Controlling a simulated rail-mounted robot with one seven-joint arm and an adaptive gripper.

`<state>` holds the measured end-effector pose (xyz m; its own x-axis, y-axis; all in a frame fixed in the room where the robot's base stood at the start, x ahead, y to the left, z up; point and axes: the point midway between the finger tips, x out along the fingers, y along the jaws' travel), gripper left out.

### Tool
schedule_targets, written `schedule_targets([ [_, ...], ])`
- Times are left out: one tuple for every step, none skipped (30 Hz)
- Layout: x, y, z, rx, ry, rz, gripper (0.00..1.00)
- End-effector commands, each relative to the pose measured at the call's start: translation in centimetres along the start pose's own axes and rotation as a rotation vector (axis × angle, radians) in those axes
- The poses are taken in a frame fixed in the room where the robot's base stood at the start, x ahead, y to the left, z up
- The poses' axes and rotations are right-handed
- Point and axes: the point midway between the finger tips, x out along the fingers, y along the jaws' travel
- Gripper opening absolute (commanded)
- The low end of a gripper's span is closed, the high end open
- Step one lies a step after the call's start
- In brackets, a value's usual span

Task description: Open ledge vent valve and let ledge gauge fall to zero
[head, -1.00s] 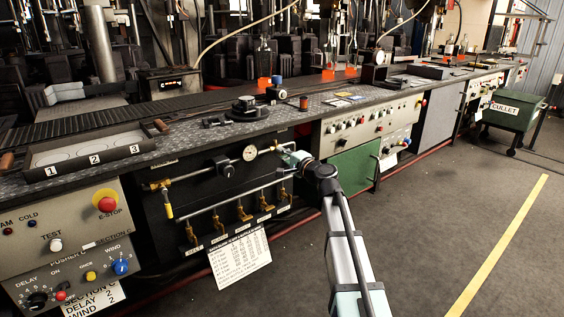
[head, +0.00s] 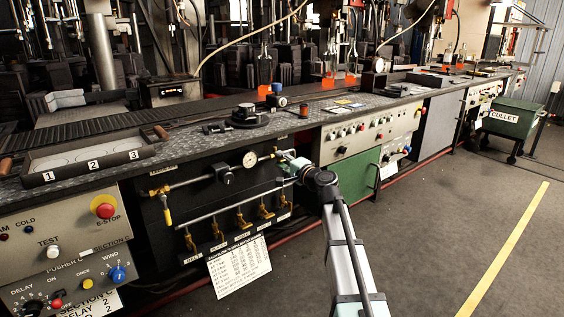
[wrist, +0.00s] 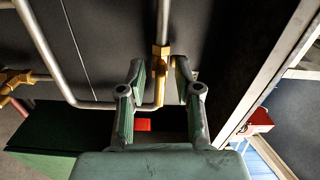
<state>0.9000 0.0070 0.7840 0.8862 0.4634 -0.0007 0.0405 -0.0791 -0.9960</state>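The ledge gauge (head: 250,159) is a small round white dial on the upper pipe under the ledge; its needle is too small to read. My gripper (head: 287,160) is at the right end of this pipework. In the wrist view my gripper (wrist: 160,70) is open, its two fingers apart on either side of a brass fitting (wrist: 161,52) on a pipe. I cannot tell whether the fingers touch it. A yellow-handled valve (head: 167,214) hangs down at the left end of the pipes. Which one is the vent valve cannot be read from the labels.
Several brass valves (head: 241,217) stand in a row below the lower pipe, above a white printed chart (head: 239,265). A green panel (head: 350,176) is right of my gripper. The ledge top (head: 215,133) holds a black round fixture (head: 246,116). The floor in front is clear.

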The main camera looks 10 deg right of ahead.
Motion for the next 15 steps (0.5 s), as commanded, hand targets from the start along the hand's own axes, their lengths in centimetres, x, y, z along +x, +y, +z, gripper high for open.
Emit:
schedule_targets([
  [0.0,0.0,0.0,0.001,0.000,0.000,0.33],
  [0.0,0.0,0.0,0.001,0.000,0.000,0.33],
  [-0.1,0.0,0.0,0.001,0.000,0.000,0.33],
  [-0.2,0.0,0.0,0.001,0.000,0.000,0.33],
  [-0.4,0.0,0.0,0.001,0.000,-0.001,0.33],
  [-0.7,0.0,0.0,0.001,0.001,-0.001,0.33],
  [-1.0,0.0,0.1,0.001,0.001,-0.001,0.33],
  [-1.3,0.0,0.1,0.001,0.001,-0.001,0.33],
  [-1.9,0.0,0.1,0.001,0.001,-0.001,0.33],
  [-2.4,0.0,0.1,0.001,0.001,-0.001,0.33],
  [-2.9,0.0,0.1,0.001,0.001,-0.001,0.33],
  [-3.6,0.0,0.1,0.001,0.002,-0.001,0.33],
  [-4.2,0.0,0.1,0.001,0.002,-0.001,0.33],
  [-4.8,0.0,0.1,0.000,0.002,-0.001,0.33],
  [-5.6,0.0,0.1,0.000,0.002,-0.001,0.33],
])
